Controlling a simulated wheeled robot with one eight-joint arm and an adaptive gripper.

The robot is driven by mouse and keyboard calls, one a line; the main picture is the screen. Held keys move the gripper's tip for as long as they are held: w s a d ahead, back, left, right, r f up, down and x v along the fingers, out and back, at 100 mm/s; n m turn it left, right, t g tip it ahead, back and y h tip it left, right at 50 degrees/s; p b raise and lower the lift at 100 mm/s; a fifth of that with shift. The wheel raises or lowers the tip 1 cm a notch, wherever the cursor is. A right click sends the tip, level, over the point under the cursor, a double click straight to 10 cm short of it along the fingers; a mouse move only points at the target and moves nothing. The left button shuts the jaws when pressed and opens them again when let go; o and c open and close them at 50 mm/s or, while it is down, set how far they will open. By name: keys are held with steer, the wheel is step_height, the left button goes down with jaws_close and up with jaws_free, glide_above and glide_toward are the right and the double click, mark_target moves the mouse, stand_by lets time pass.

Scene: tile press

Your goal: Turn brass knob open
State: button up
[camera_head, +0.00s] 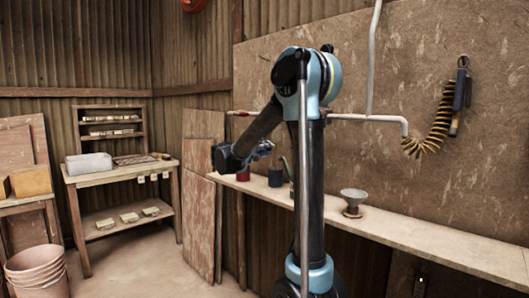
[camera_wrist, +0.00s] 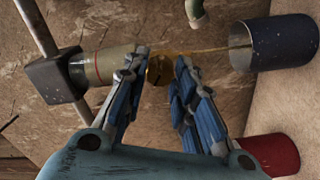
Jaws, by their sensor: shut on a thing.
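In the wrist view, the brass knob (camera_wrist: 158,71) sits between my fingertips, at the end of a pale fitting (camera_wrist: 107,65) with a red band. My gripper (camera_wrist: 161,60) is shut on the knob, which the fingers partly cover. In the head view, my gripper (camera_head: 264,149) reaches toward the wall above the back end of the long shelf. The knob cannot be made out there. A thin brass-coloured line runs from the knob toward a dark blue cup in the wrist view; I cannot tell what it is.
The dark blue cup (camera_wrist: 275,45) and a red cup (camera_wrist: 272,154) are close to my fingers. A grey funnel (camera_head: 353,198) stands on the long shelf (camera_head: 440,237). A white pipe (camera_head: 370,60) and a coiled yellow hose (camera_head: 432,130) are on the wall.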

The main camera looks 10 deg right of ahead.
steer(key=n, duration=0.6)
steer(key=shift+f+n, duration=0.15)
steer(key=shift+n, duration=0.15)
stand_by(0.3)
steer(key=o, duration=1.1)
steer(key=v, duration=1.1)
steer(key=shift+s+a, duration=0.2)
steer(key=shift+a, duration=0.15)
